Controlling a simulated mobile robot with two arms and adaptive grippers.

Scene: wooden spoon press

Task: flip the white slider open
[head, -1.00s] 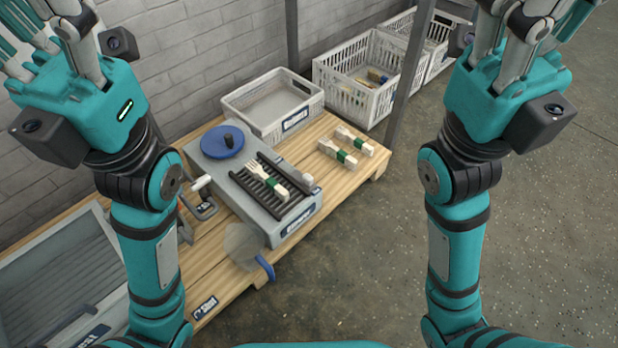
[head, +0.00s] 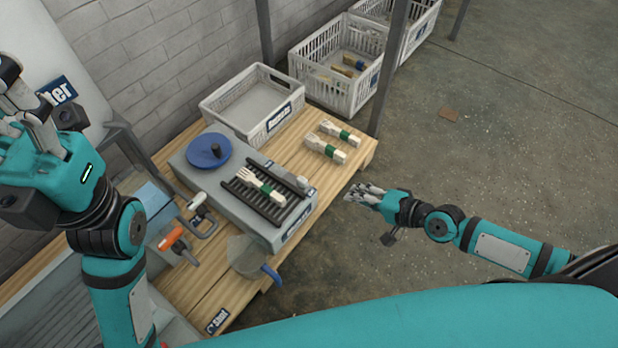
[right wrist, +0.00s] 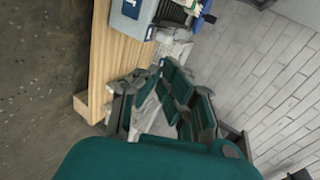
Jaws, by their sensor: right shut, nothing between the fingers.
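The grey press (head: 227,205) stands on the wooden bench, with a blue disc (head: 209,151) and black rails (head: 268,208) on top. A bundle of wooden forks with a green band (head: 260,187) lies on the rails. A small pale piece (head: 302,182), perhaps the white slider, sits at the rails' right end; its position is too small to tell. My right gripper (head: 358,193) is shut and empty, to the right of the press and apart from it. It also shows in the right wrist view (right wrist: 160,100). My left gripper (head: 18,110) is raised at the left edge, partly cut off.
Two more fork bundles (head: 326,148) lie on the bench (head: 356,154) near its right edge. An empty white crate (head: 216,104) stands behind. Clamps with a white and an orange handle (head: 172,238) and a blue-handled scoop (head: 246,256) are left and front.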

